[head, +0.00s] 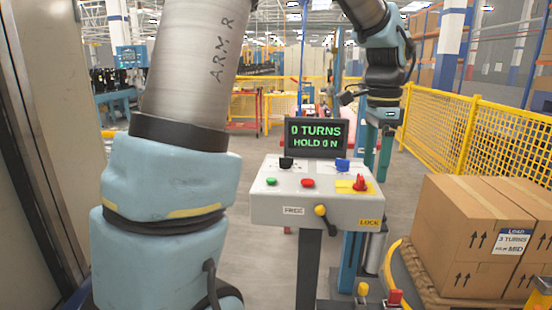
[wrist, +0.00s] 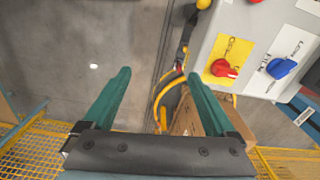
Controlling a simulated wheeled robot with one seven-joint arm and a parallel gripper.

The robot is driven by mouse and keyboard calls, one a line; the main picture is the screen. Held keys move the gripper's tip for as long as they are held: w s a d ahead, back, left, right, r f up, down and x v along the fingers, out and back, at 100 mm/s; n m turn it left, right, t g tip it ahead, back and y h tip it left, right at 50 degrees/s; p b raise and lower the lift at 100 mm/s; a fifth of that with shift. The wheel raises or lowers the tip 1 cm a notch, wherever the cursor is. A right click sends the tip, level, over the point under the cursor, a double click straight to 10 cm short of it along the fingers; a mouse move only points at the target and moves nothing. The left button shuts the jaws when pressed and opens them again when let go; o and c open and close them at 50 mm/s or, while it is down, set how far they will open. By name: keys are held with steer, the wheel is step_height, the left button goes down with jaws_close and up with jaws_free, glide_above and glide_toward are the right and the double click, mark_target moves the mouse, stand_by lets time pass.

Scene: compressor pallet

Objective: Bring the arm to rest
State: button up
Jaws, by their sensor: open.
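The gripper touches nothing that I can see. On the box are a green button (head: 271,182), a red button (head: 308,183), a black knob (head: 286,163), a blue knob (head: 342,165) and a red switch (head: 360,183) on a yellow plate. The screen (head: 317,138) reads "0 TURNS" and "HOLD 0 N".
A yellow-knobbed lever (head: 320,210) sits on the box front between the FREE and LOCK labels. Cartons (head: 465,235) labelled "LOAD 3 TURNS" and "MID" stand on a pallet (head: 425,290) at right. A yellow mesh fence (head: 480,135) runs behind. Grey floor is open left of the box.

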steer(key=s+a+f+n, duration=0.1)
steer(key=a+f+n, duration=0.3)
steer(key=a, duration=0.5)
steer(key=s+a+f+n+t, duration=0.1)
steer(key=s+a+f+n, duration=0.1)
steer(key=a+f+n, duration=0.2)
steer(key=s+a+f+n, duration=0.2)
steer(key=a+f+n, duration=0.3)
steer(key=a+n, duration=0.4)
steer(key=a, duration=0.5)
steer(key=shift+a, duration=0.4)
